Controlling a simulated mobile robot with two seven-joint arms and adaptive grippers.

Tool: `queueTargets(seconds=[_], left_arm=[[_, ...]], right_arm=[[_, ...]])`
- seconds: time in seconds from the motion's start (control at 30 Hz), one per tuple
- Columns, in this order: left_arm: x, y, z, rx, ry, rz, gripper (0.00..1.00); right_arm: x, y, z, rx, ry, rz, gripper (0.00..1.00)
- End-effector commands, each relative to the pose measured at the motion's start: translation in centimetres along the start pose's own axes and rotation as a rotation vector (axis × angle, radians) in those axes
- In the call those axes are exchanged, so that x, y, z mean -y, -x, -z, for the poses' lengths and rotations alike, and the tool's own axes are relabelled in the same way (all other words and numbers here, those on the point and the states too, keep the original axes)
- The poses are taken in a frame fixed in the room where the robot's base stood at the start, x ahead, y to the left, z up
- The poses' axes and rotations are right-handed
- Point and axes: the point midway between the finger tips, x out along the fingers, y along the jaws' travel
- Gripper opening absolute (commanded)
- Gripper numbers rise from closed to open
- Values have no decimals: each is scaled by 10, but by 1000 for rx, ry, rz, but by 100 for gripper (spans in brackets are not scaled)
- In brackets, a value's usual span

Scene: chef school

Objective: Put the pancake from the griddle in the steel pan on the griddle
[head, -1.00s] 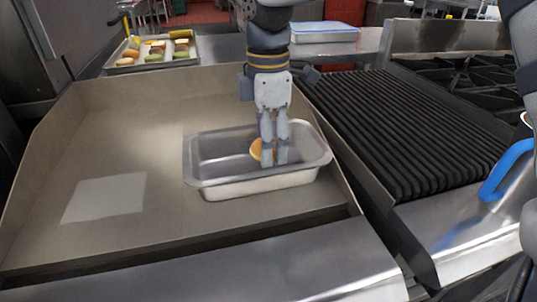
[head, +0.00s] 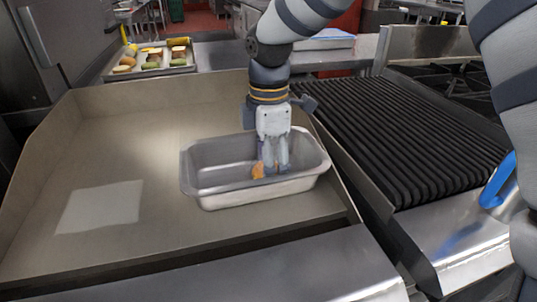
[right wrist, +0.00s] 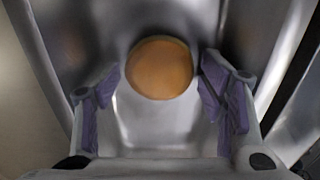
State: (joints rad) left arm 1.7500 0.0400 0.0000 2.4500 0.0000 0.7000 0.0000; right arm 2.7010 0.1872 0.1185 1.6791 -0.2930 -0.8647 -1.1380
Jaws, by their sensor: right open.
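The round golden-brown pancake (head: 258,171) is inside the steel pan (head: 265,194), partly hidden by my right gripper (head: 271,166). The pan sits on the right part of the flat griddle (head: 100,150). My right gripper reaches down into the pan from above. In the right wrist view, the right gripper (right wrist: 160,75) has its fingers spread apart, with the pancake (right wrist: 160,67) seen between and beyond them, apart from both fingers. The steel pan (right wrist: 150,125) surrounds it there. My left gripper is not in view.
A ridged black grill (head: 410,135) lies right of the griddle, with a blue handle (head: 497,180) at the right. A pale square (head: 100,206) lies on the griddle's left. A tray of food (head: 150,70) stands behind. The griddle's left half is otherwise clear.

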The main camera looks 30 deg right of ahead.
Motion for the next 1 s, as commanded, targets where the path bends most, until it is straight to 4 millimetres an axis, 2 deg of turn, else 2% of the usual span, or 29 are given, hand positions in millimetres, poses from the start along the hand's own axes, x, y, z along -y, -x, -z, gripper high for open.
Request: queueTargets(seconds=[0.3,0.5,0.63,1.0], left_arm=[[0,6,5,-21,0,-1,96],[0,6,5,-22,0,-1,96],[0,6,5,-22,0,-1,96],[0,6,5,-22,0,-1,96]], right_arm=[[-2,80,0,-2,-1,-8,64],[-1,114,0,0,-1,0,64],[-1,120,0,0,0,2,64],[-1,120,0,1,0,2,64]])
